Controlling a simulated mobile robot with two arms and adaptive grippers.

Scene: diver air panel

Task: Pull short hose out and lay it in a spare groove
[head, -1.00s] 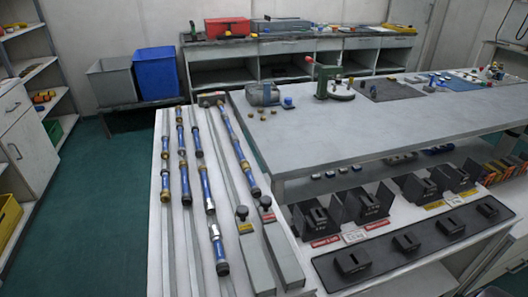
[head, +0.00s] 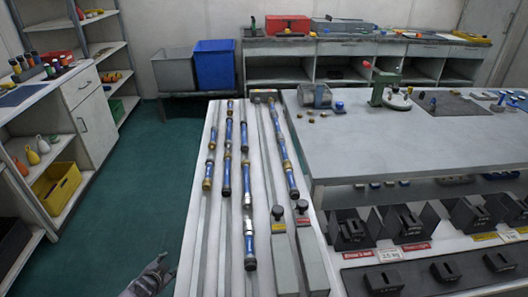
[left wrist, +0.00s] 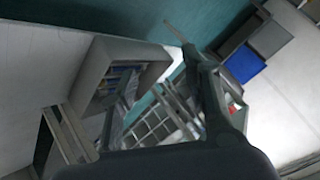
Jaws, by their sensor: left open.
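Blue hoses with brass and dark end fittings lie in long rows on a pale grooved board (head: 193,235) in the head view. They include a left hose (head: 210,160), a middle hose (head: 227,160), a third row with a near hose (head: 249,235), and a right hose (head: 282,150). I cannot tell which one is the task's short hose. Bare grooves show between and beside the rows. My left gripper (head: 165,271) is open and empty at the bottom, left of the board's near end and apart from the hoses. The left wrist view shows no hose clearly. My right gripper is not in view.
Two grey boxes with black knobs (head: 283,262) stand along the board's near right. A large grey table (head: 410,145) with a green device (head: 385,90) lies to the right. Black holders (head: 350,230) sit below it. Shelves stand left; green floor (head: 150,195) is clear between.

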